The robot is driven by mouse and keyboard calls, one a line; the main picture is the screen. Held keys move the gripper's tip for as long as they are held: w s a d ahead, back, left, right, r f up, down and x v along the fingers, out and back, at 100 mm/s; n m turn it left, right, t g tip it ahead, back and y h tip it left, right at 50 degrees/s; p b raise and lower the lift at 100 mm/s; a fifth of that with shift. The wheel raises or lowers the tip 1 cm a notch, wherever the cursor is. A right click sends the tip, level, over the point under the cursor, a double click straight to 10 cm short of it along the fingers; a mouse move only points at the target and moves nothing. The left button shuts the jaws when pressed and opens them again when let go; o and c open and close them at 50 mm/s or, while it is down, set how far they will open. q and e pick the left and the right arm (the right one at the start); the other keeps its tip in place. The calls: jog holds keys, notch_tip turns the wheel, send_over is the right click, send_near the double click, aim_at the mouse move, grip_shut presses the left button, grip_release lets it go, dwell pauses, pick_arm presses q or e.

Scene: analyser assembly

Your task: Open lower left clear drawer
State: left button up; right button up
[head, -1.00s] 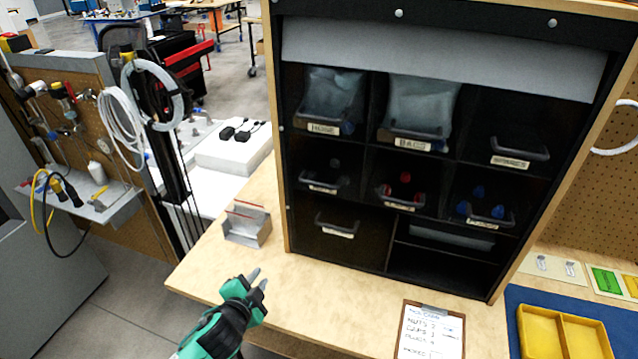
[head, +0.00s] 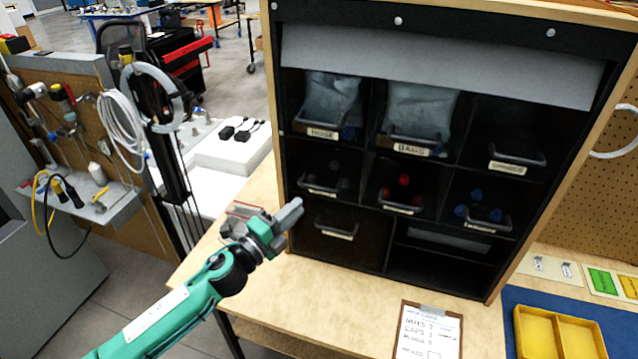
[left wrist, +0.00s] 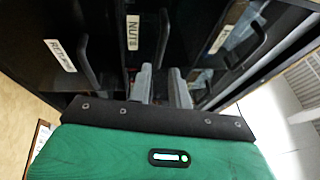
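The lower left clear drawer (head: 338,247) is shut in the black cabinet's bottom row; its handle and pale label face out. In the left wrist view, turned sideways, I take it to be the drawer whose label (left wrist: 60,55) and handle (left wrist: 86,62) are at left. My left gripper (head: 287,212) is in front of the cabinet's left edge, level with the gap between the middle and bottom rows. In the left wrist view its fingers (left wrist: 163,88) are apart with nothing between them, pointing toward the drawer labelled NUTS (left wrist: 133,35). My right gripper is out of view.
Other clear drawers hold bags (head: 420,108) and red (head: 404,180) and blue parts. A small metal holder (head: 240,212) is partly behind my left gripper. A clipboard (head: 428,332) and a yellow tray (head: 560,335) are at right.

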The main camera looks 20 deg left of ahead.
aim_at(319, 188)
pick_arm(q)
jog(key=p+x, duration=0.2)
jog(key=x, duration=0.6)
jog(key=shift+w+d+r+p, duration=0.1)
jog(key=shift+w+d+p, duration=0.1)
jog(key=shift+w+p, duration=0.1)
grip_shut()
